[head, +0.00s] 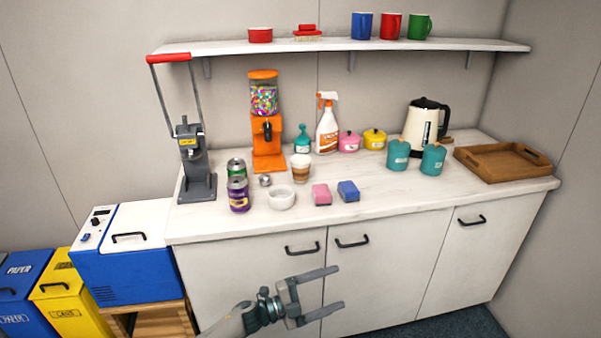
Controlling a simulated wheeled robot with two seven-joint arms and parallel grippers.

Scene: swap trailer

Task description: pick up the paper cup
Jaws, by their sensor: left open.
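The paper cup (300,168) stands upright on the white counter, brown and white, with a pale top. It is right of the orange candy dispenser (266,128) and behind the white bowl (281,197). My left gripper (338,287) is open and empty, low in front of the cabinet doors. It is below the counter top, well below and in front of the cup. My right gripper does not show.
Cans (238,194) stand left of the bowl. Pink (321,194) and blue (348,191) sponges lie in front of the cup to the right. A spray bottle (327,125) and teal jars (397,155) stand further right. A shelf (345,46) hangs above.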

